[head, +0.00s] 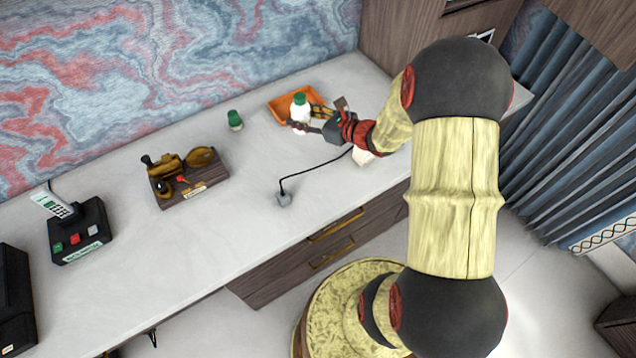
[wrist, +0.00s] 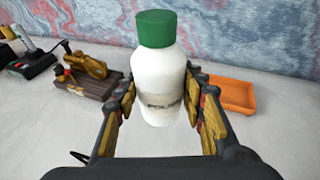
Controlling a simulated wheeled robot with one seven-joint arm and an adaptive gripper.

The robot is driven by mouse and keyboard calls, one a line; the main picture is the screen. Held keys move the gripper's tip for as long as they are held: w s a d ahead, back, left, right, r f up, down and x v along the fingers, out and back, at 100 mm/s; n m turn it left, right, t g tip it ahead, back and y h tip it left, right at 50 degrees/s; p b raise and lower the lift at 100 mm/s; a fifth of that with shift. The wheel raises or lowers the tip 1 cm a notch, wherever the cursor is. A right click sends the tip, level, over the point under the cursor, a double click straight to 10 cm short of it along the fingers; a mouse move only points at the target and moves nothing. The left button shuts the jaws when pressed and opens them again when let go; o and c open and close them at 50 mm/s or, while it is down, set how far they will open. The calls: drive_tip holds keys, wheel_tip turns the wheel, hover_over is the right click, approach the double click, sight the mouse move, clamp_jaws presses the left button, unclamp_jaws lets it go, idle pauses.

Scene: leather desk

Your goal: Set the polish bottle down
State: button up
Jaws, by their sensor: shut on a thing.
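The polish bottle (wrist: 158,85) is white with a green cap and dark lettering on its front. My gripper (wrist: 165,105) is shut on it, with a finger on each side of its body in the wrist view. The bottle looks upright there. In the head view the bottle (head: 299,106) is at my gripper (head: 308,126), in front of the orange tray (head: 281,107).
A small green-capped thing (head: 235,120) stands left of the bottle. A wooden block with tools (head: 189,182) and a cordless phone base (head: 80,235) are farther left. Desk around these is clear.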

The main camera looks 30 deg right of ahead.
drive_tip(key=s+d+f+n+g+y+b, duration=0.1)
drive_tip(key=s+d+f, duration=0.2)
drive_tip(key=s+d, duration=0.5)
drive_tip(key=s+d+f+n+y+b, duration=0.1)
drive_tip(key=s+d+f+y+b, duration=0.15)
drive_tip(key=s+d, duration=0.5)
drive_tip(key=shift+g+h, duration=0.3)
drive_tip(key=shift+h, duration=0.05)
drive_tip(key=w+a+f+b, duration=0.1)
drive_tip(key=w+a+f, duration=0.1)
drive_tip(key=a+f, duration=0.1)
drive_tip(key=w+a+f+b, duration=0.1)
drive_tip(key=w+a+f, duration=0.1)
drive_tip(key=a+f, duration=0.1)
drive_tip(key=w+a+f+b, duration=0.2)
drive_tip(key=a+f, duration=0.1)
drive_tip(key=a, duration=0.2)
drive_tip(key=shift+a+f, duration=0.1)
drive_tip(key=shift+a, duration=0.2)
drive_tip(key=shift+w+a+f, duration=0.1)
drive_tip(key=shift+a+f, duration=0.15)
drive_tip(key=shift+f, duration=0.2)
drive_tip(key=shift+w+a+f+b, duration=0.1)
drive_tip(key=shift+f+b, duration=1.05)
drive_tip(key=shift+f, duration=0.4)
drive_tip(key=shift+f, duration=0.1)
drive_tip(key=shift+f, duration=0.15)
drive_tip(key=o, duration=1.2)
